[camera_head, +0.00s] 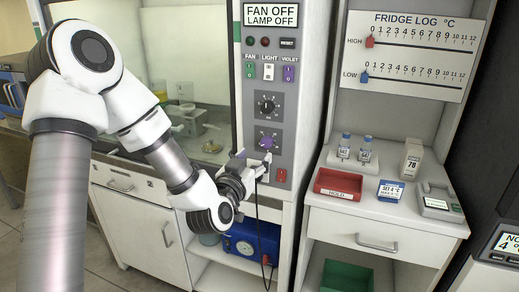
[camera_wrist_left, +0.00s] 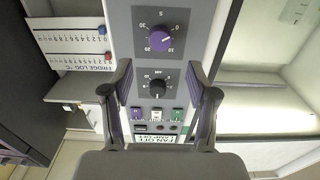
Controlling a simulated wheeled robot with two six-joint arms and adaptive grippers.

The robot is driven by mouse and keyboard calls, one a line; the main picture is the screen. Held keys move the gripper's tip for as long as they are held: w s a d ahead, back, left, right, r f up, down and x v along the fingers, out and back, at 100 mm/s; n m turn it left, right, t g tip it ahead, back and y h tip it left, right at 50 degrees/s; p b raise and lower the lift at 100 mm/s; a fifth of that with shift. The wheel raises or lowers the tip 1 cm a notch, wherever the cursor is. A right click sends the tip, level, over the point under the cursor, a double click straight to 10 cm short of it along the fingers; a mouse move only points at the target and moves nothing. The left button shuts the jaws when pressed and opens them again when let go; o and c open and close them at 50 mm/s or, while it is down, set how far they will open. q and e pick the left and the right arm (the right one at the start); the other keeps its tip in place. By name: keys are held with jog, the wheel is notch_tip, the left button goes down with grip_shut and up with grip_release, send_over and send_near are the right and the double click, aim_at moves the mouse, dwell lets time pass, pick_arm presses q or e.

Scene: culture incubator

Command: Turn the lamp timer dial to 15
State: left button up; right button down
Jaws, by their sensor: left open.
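The purple lamp timer dial (camera_head: 266,142) is the lower of two dials on the grey control panel. It also shows in the left wrist view (camera_wrist_left: 160,38), with a printed scale around it. My left gripper (camera_head: 254,157) is open, just below and in front of the purple dial. In the left wrist view its two fingers (camera_wrist_left: 167,80) are spread with nothing between them, apart from the panel. My right gripper is not in view.
A black dial (camera_head: 267,104) sits above the purple one, with rocker switches (camera_head: 269,71) and a display (camera_head: 270,15) higher up. A red switch (camera_head: 281,175) is below right. A glass-fronted cabinet is on the left. A counter (camera_head: 400,213) with a red tray (camera_head: 339,184) and bottles is on the right.

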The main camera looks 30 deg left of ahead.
aim_at(265, 145)
pick_arm(q)
jog(key=p+x, duration=0.1)
jog(key=x, duration=0.6)
jog(key=shift+w+a+f, duration=0.1)
jog(key=shift+f, duration=0.1)
jog(key=shift+w, duration=0.15)
grip_shut()
